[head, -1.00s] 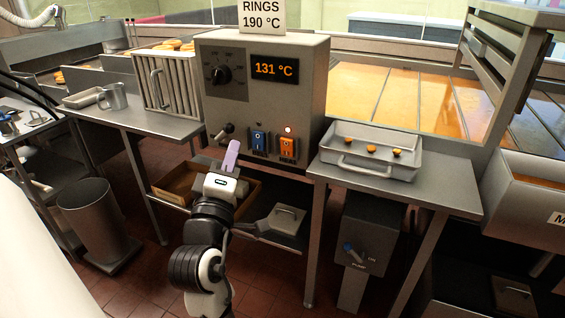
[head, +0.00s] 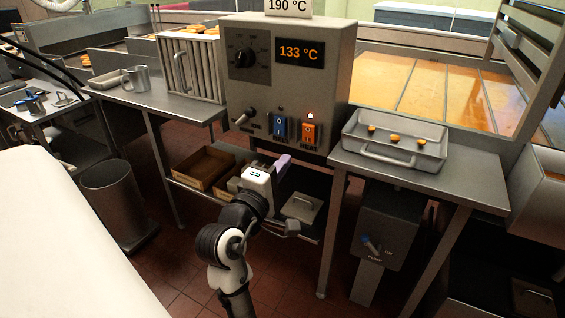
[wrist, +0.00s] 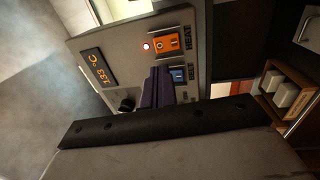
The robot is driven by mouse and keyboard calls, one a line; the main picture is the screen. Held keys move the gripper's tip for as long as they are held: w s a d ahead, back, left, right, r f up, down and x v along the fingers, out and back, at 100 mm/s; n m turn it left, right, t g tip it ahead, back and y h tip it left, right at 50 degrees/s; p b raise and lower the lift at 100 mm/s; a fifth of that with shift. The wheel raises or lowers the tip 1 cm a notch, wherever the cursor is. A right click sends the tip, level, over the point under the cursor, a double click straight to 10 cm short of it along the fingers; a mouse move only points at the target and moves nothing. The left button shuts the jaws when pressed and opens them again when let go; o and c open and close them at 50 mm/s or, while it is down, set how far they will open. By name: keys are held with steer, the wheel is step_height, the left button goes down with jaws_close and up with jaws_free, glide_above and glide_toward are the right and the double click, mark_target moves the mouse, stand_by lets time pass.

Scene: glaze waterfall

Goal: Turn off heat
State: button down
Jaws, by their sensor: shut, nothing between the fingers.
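The grey control box (head: 263,90) stands between two steel tables, with a display (head: 299,52) reading 133 °C. Its orange switch labelled HEAT (head: 309,134) is at the lower right, below a lit lamp (head: 310,115). It also shows in the wrist view as an orange switch (wrist: 166,41) with a glowing lamp (wrist: 146,46). A blue switch (head: 280,127) sits left of it. My gripper (head: 282,163), with purple fingers, is shut and empty, below and in front of the switches and apart from them. In the wrist view the fingers (wrist: 158,86) overlap the panel near the blue switch (wrist: 179,75).
A metal tray (head: 355,155) with small brown pieces stands on the right table. A black dial (head: 243,57) and a lever (head: 244,116) are on the box. A pump box (head: 388,230) is below right. Shelf boxes (head: 203,167) lie beneath.

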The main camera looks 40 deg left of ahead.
mark_target(309, 130)
steer(key=p+x, duration=0.2)
steer(key=x, duration=0.9)
steer(key=shift+r, duration=0.1)
steer(key=shift+w+r+p, duration=0.2)
steer(key=shift+p, duration=0.75)
steer(key=shift+f+b, duration=0.2)
steer(key=shift+b, duration=0.1)
steer(key=shift+s, duration=0.2)
